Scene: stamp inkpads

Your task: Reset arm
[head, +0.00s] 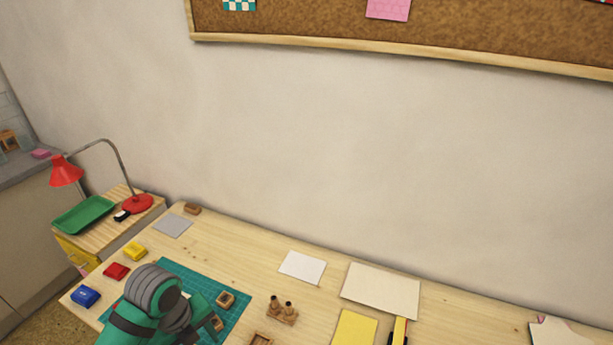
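My arm, green with grey ribbed joints, reaches in from the bottom edge at lower left, over the green cutting mat (236,313). My gripper (208,322) is mostly hidden behind the arm's own links, and its fingers cannot be made out. A small wooden piece shows right beside it; I cannot tell whether it is held. Blue (85,296), red (116,271) and yellow (135,251) inkpads lie in a row at the table's left edge.
A small wooden block (226,299) lies on the mat. A wooden holder (283,313) with two dark-topped stamps stands right of it. White card (302,266), cream sheet (380,290) and yellow sheet (355,328) lie farther right.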

